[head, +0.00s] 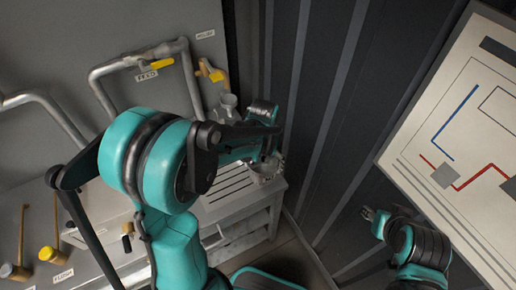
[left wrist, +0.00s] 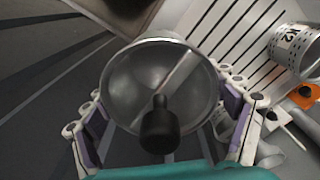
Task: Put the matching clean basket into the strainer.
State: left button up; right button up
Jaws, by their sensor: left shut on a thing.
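My left gripper (head: 266,160) is shut on a round metal basket (left wrist: 160,75), with its fingers on either side of it. The basket has a bar across its open mouth and a black knob in front of it. In the head view the arm and gripper hide much of the held basket (head: 265,172), which is over the right end of the slatted bench. A second, perforated basket marked K2 (left wrist: 296,47) lies at the right edge of the left wrist view. I cannot make out the strainer for certain. My right gripper (head: 373,217) is small at lower right, its jaws unclear.
The slatted grey bench (head: 222,196) stands against the wall. Pipes with yellow-handled valves (head: 162,63) run above it. An orange tag (left wrist: 302,96) lies near the K2 basket. A diagram board (head: 470,130) stands at right, and dark ribbed wall panels fill the middle.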

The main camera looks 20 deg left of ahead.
pick_arm(q)
jog(key=shift+m, duration=0.6)
jog(key=f+b, duration=0.1)
jog(key=f, duration=0.1)
jog(key=f+b, duration=0.2)
jog(key=f, duration=0.1)
jog(key=f+b, duration=0.2)
jog(key=f, duration=0.1)
jog(key=shift+w+a+f, duration=0.1)
jog(key=shift+w+a, duration=0.1)
jog(key=shift+a, duration=0.05)
